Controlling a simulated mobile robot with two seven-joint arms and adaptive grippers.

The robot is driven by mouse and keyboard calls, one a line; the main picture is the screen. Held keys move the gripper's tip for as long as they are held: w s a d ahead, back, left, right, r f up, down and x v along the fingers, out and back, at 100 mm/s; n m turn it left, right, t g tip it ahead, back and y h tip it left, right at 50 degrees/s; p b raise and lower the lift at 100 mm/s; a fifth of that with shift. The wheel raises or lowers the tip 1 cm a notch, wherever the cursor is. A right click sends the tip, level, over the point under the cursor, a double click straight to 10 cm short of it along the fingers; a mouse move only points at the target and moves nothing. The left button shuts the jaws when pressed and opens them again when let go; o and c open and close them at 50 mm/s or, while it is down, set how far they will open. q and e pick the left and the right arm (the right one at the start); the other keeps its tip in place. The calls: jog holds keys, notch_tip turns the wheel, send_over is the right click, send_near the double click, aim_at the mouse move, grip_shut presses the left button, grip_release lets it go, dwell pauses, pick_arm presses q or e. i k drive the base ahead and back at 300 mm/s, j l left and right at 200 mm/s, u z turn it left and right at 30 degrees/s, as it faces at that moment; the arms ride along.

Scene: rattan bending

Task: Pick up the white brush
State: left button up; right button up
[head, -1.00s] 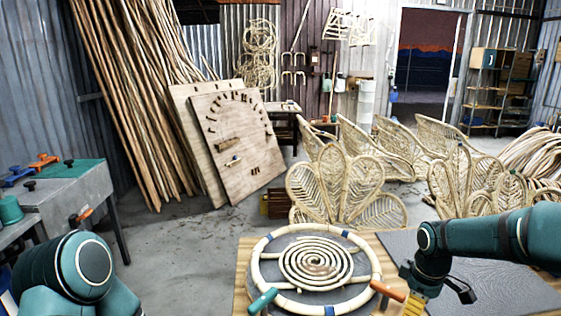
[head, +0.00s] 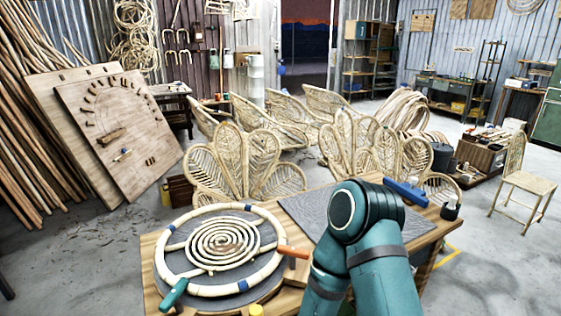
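I cannot make out a white brush in the head view. The wooden workbench (head: 152,262) stands in front of me at the lower middle. A round rattan spiral (head: 222,246) inside a pale ring (head: 268,226) lies on its left part. My teal right arm rises in front of the bench and covers part of its right side. Neither of my grippers shows in this view.
A dark grey mat (head: 310,207), a blue tool (head: 405,191) and a small dark bottle (head: 450,210) lie or stand on the bench. Teal-handled (head: 173,293) and orange-handled (head: 293,252) clamps sit at the ring. Rattan chair backs (head: 243,160) stand behind. Open floor (head: 80,265) lies left.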

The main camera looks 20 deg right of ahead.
aim_at(453, 199)
jog(key=z, duration=1.95)
jog(key=i+l, duration=0.2)
jog(key=i, duration=0.25)
jog(key=i+l, duration=0.15)
jog(key=i, duration=0.3)
jog(key=i+l+z, duration=0.1)
jog(key=i, duration=0.35)
jog(key=i+l, duration=0.25)
jog(key=i, duration=0.25)
